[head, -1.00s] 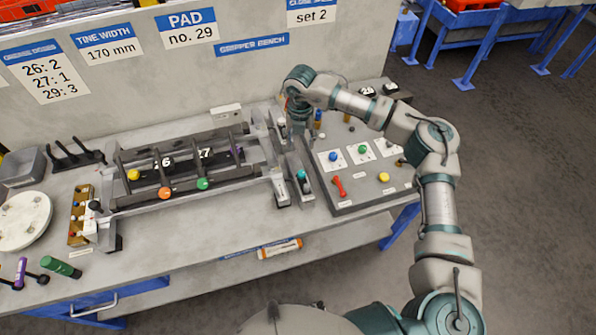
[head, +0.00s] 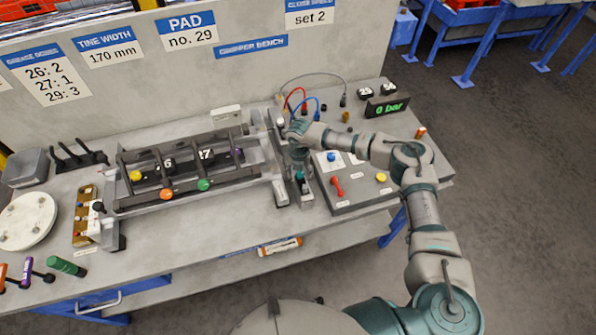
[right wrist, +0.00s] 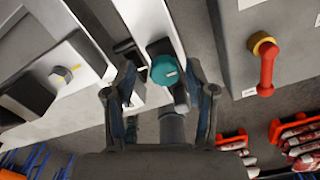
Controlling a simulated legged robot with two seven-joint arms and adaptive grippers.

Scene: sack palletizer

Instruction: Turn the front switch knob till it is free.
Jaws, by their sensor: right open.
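The teal switch knob (right wrist: 165,70), with a pale mark on its face, sits on a dark block in the right wrist view. It also shows in the head view (head: 300,176), just below my right gripper (head: 299,161) and partly covered by it. In the right wrist view my right gripper (right wrist: 160,72) is open, with one finger on each side of the knob. A gap shows between each finger and the knob, and I cannot tell the height between them. My left gripper is in neither view.
A red handle (head: 337,186) stands on the panel (head: 352,202) to the right, near a yellow knob (head: 381,178) and a blue knob (head: 332,157). The tine frame (head: 190,188) lies left. Behind are coloured hoses (head: 318,103) and a display (head: 387,106) reading 0 bar.

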